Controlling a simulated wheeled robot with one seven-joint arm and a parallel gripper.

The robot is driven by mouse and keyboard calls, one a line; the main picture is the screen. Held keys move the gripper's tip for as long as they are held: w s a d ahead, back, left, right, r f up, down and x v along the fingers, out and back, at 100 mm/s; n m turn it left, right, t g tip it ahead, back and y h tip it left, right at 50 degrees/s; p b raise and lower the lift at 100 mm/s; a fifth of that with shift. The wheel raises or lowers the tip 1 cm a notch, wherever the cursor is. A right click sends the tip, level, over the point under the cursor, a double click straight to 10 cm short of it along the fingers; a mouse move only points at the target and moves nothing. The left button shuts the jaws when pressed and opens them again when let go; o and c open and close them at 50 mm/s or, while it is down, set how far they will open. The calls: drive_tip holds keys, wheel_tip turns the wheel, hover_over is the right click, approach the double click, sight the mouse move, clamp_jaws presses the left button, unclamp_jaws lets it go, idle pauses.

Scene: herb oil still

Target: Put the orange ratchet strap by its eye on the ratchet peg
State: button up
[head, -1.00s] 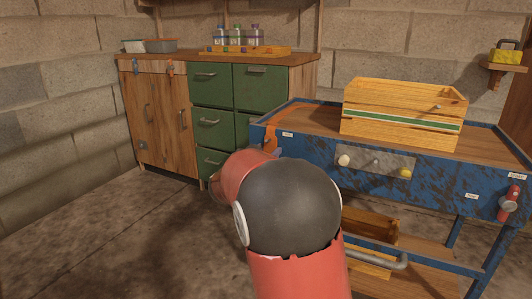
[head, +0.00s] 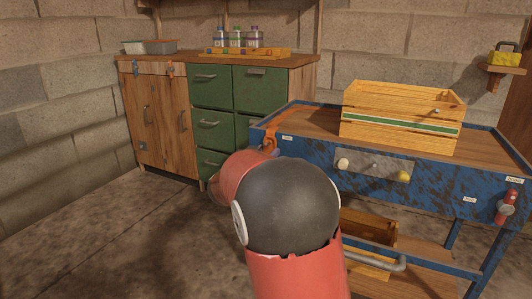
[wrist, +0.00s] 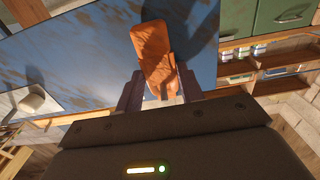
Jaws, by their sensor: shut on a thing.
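The orange ratchet strap (head: 272,131) is at the left end of the blue bench's front edge in the head view, with a strip running back over the bench top. In the wrist view the orange strap (wrist: 153,48) lies between the two fingers of my gripper (wrist: 158,75), in front of the blue panel. My gripper is shut on it. In the head view my own arm hides most of the gripper. I cannot make out the strap's eye or tell which peg is the ratchet peg; a small white label (head: 288,138) beside the strap is unreadable.
A wooden crate (head: 400,130) stands on the blue bench (head: 325,152). A panel on its front carries a white knob (head: 343,164) and a yellow knob (head: 404,175). A red tool (head: 507,205) hangs at the right. A green-drawered cabinet (head: 211,88) stands behind.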

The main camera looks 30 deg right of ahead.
sight(269, 148)
drive_tip(key=shift+s+a, duration=0.1)
drive_tip(key=shift+a, duration=0.05)
drive_tip(key=shift+r+p+v, duration=0.25)
drive_tip(key=shift+p+v, duration=0.3)
drive_tip(key=shift+v, duration=0.65)
drive_tip(key=shift+s+a, duration=0.15)
drive_tip(key=shift+s+a, duration=0.3)
drive_tip(key=shift+a, duration=0.1)
drive_tip(key=shift+p, duration=0.3)
